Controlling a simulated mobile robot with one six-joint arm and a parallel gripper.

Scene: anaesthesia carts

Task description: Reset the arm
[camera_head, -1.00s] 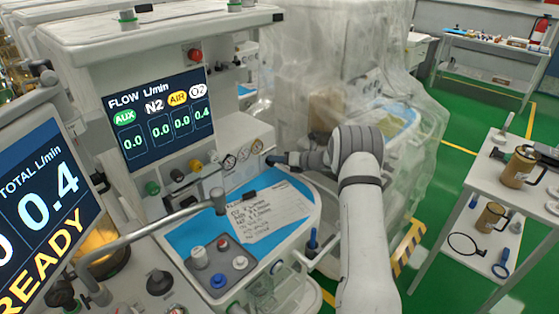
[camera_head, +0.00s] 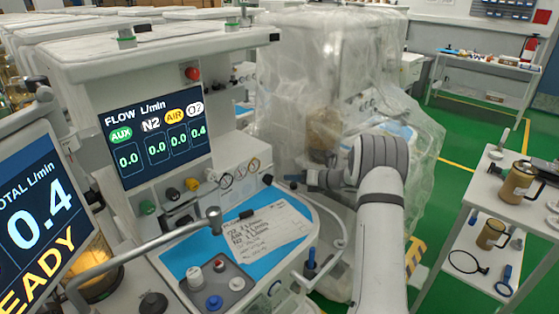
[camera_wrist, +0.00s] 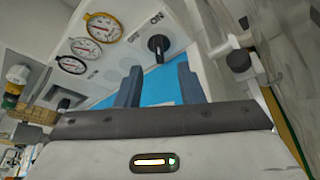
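My arm (camera_head: 380,220) reaches up from the bottom right in the head view and bends left toward the anaesthesia cart. My gripper (camera_head: 290,178) is at its end, just right of a dark knob (camera_head: 268,179) on the cart's front. In the wrist view, my gripper (camera_wrist: 159,82) shows two blue fingers spread apart with nothing between them. A black knob (camera_wrist: 158,46) beside an "ON" label lies beyond the fingertips, apart from them. The flow screen (camera_head: 156,128) reads AUX 0.0, N2 0.0, AIR 0.0 and O2 0.4.
Dial gauges (camera_wrist: 103,27) line the panel. A note (camera_head: 262,229) lies on the cart's blue work surface. A plastic-covered cart (camera_head: 330,80) stands behind my arm. A white side table (camera_head: 490,195) with metal jugs is at the right. Green floor shows between them.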

